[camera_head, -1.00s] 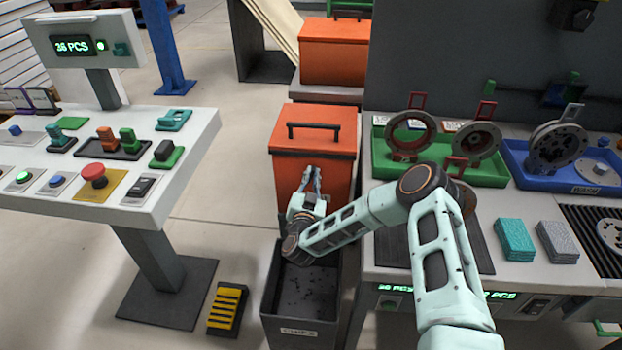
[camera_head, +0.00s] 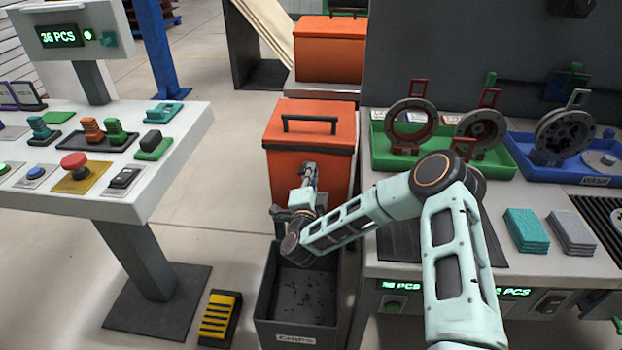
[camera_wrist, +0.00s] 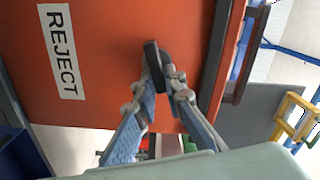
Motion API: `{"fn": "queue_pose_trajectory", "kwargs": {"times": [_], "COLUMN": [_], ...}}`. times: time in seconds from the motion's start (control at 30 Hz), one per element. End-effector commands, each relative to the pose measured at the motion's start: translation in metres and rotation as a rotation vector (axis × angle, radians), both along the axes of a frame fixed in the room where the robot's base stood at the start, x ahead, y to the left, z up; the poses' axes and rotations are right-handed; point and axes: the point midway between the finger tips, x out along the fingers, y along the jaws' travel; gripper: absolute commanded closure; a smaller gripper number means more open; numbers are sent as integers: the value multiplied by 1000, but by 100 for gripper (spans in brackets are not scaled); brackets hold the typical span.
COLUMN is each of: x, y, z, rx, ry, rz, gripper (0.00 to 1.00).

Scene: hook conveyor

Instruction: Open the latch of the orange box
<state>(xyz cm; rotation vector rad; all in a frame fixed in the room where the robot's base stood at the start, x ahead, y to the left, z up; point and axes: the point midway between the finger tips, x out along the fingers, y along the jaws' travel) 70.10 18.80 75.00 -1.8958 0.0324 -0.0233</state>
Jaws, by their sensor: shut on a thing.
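The orange box (camera_head: 283,178) stands behind the dark bin, with a black handle (camera_head: 310,124) on its lid. In the wrist view, its orange front (camera_wrist: 110,85) fills much of the picture and bears a white REJECT label (camera_wrist: 61,52). The dark latch (camera_wrist: 153,62) is on this front. My gripper (camera_wrist: 161,84) has its fingertips closed around the latch's near part. In the head view my gripper (camera_head: 309,172) is against the box front and covers the latch. The lid looks shut.
A dark open bin (camera_head: 264,306) stands below my wrist. The workbench (camera_head: 540,255) with green (camera_head: 495,168) and blue trays is close on the right. A control console (camera_head: 150,200) stands left. Another orange box (camera_head: 330,52) is behind.

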Motion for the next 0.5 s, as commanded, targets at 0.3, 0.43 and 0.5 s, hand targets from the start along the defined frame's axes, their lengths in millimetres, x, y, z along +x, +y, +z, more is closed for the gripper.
{"fn": "queue_pose_trajectory", "kwargs": {"times": [0.3, 0.43, 0.5], "x": [0, 0, 0], "y": [-1, -1, -1], "z": [-6, -6, -6], "rx": [221, 278, 299], "ry": [-8, -10, -10], "rz": [0, 0, 0], "gripper": [100, 100, 100]}}
